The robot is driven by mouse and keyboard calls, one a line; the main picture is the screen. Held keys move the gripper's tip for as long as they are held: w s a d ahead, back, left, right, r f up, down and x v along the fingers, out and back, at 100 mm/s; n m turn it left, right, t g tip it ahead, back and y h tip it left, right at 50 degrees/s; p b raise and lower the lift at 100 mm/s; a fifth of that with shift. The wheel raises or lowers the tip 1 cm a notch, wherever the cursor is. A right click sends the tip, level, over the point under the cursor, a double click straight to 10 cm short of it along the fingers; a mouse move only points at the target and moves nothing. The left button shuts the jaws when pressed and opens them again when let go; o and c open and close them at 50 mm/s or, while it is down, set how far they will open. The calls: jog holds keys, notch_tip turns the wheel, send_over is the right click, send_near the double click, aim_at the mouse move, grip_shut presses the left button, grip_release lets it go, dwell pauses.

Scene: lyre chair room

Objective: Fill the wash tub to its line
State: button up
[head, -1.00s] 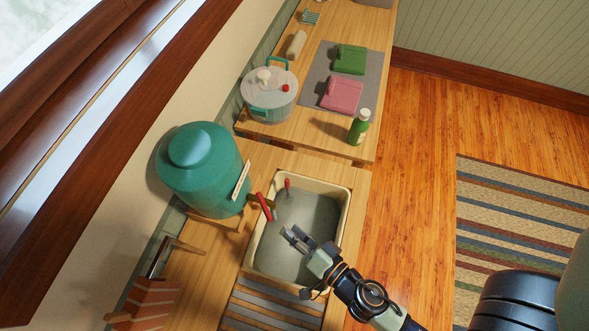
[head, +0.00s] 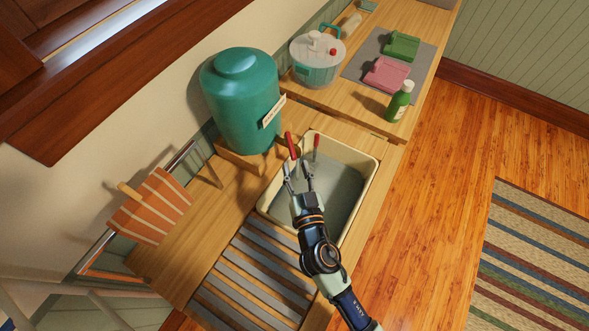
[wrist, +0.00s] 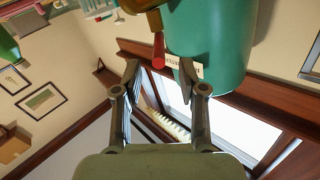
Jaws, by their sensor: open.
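The cream wash tub (head: 369,160) stands on the wooden counter. Its inside looks grey; I cannot tell the water level or see a line. A green dispenser (head: 240,105) stands behind and left of it on a wooden stand. Its red tap lever (head: 291,146) is at the tub's back left edge. Another upright red piece (head: 316,141) shows just right of the lever. My gripper (head: 298,170) is open and empty over the tub's left part, just short of the lever. In the wrist view the lever (wrist: 158,50) appears between the fingertips, apparently beyond them.
A slatted rack (head: 255,275) lies in front of the tub. An orange striped holder (head: 148,208) is at left. Behind stand a clear lidded pot (head: 317,62), a green bottle (head: 399,101), and pink (head: 387,75) and green (head: 402,46) folded cloths on a grey mat.

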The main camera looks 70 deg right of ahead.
aim_at(290, 143)
jog(key=p+x, duration=0.2)
jog(key=x, duration=0.6)
jog(key=shift+w+d+r, duration=0.1)
jog(key=shift+d+r, duration=0.05)
jog(key=shift+d, duration=0.2)
jog(key=shift+a, duration=0.1)
grip_shut()
